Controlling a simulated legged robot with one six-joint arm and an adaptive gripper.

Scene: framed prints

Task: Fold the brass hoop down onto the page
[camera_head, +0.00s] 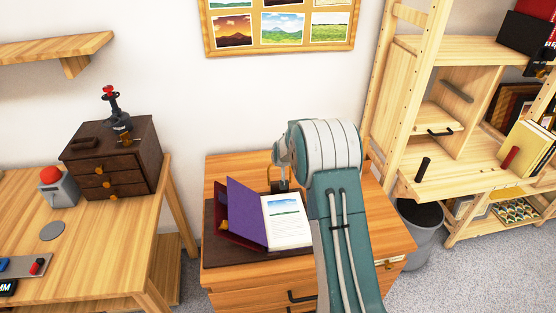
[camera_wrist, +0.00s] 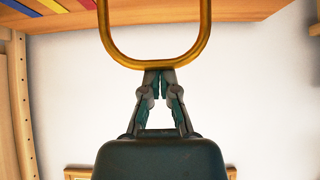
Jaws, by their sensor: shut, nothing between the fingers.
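In the wrist view the brass hoop (camera_wrist: 154,64) is a rounded gold loop that runs off the top edge of the picture. My gripper (camera_wrist: 160,72) is shut and empty, its fingertips right at the hoop's curved bar; I cannot tell whether they touch. In the head view an open book with a purple cover (camera_head: 246,209) and a white page with a landscape picture (camera_head: 287,222) lies on a dark mat (camera_head: 226,250).
The wooden cabinet (camera_head: 222,171) carries the mat. To the left a desk (camera_head: 90,245) holds a dark drawer box (camera_head: 115,160) and a red-button device (camera_head: 57,187). A shelf unit (camera_head: 455,175) and a grey bin (camera_head: 420,240) stand right. Framed prints (camera_head: 282,28) hang on the wall behind.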

